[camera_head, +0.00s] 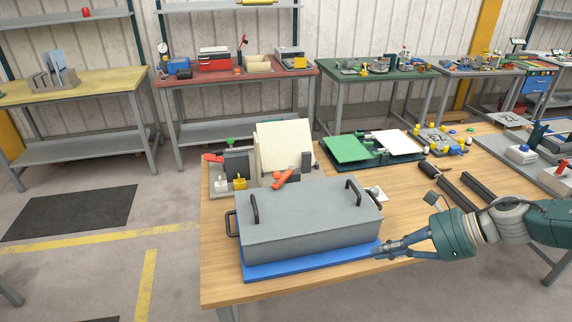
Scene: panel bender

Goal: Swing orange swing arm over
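The orange swing arm (283,179) shows as a short, slanted orange bar at the front foot of an upright cream panel (284,146). The panel stands tilted in a grey bending fixture (238,165) on the wooden table. The lower part of the fixture is hidden behind a big grey box with black handles. My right gripper (378,250) comes in from the right and hovers by the right front corner of the box, well away from the swing arm. Its fingers look apart with nothing between them. My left gripper is not in view.
The grey box (310,222) on its blue base (312,263) stands between the table's front edge and the fixture. A green and white plate fixture (374,147) and black bars (452,188) lie to the right. Wood near the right gripper is partly free.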

